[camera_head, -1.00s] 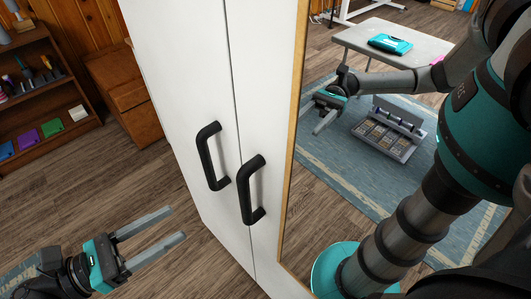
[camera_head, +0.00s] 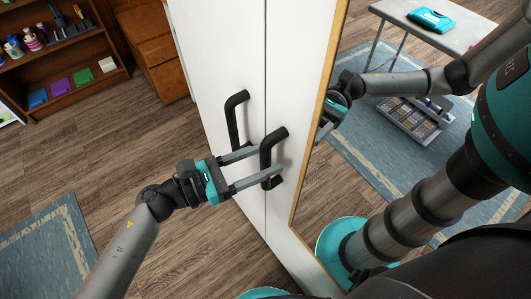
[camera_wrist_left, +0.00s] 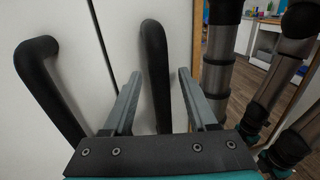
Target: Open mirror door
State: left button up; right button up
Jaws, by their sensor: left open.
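A tall white cabinet (camera_head: 215,60) has two door panels with a seam between them, both shut. A black handle (camera_head: 235,118) is on the left panel and another black handle (camera_head: 268,150) is on the right panel. The wood-framed mirror (camera_head: 400,135) is right of the right panel's white strip. My left gripper (camera_head: 264,158) is open at the right handle. In the left wrist view, the right handle (camera_wrist_left: 155,70) stands between the two fingers (camera_wrist_left: 160,95), with visible gaps. The left handle (camera_wrist_left: 48,85) is outside the fingers, to the left. My right gripper is not directly in view.
A wooden shelf (camera_head: 60,65) with bottles and coloured boxes and a brown drawer unit (camera_head: 155,65) stand at the back left. A blue rug (camera_head: 45,245) lies at the lower left. The wooden floor (camera_head: 110,150) left of the cabinet is clear. The mirror reflects a table and my body.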

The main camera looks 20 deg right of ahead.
pick_arm(q)
jog(key=shift+d, duration=0.4)
grip_shut()
dwell(1.2)
